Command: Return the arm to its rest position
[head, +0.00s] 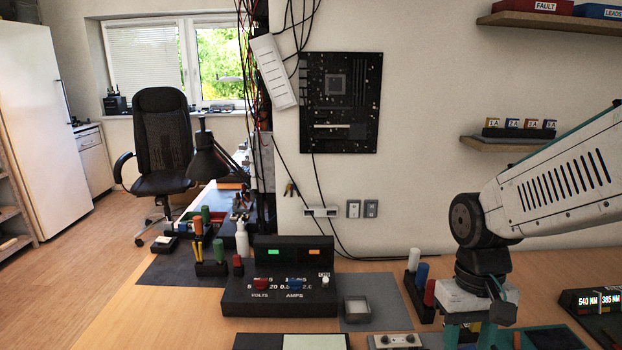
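My arm comes in from the right edge, with a white slotted link and a dark wrist joint. My gripper (471,332) points down over the front right of the workbench (150,318). Its two fingers stand apart and it looks open, with no held object that I can make out. The lowest part of the fingers is close to the bottom edge of the picture.
A numeric display (597,301) is at the right. A shelf (500,144) holds labelled blocks. The bench's left front is clear.

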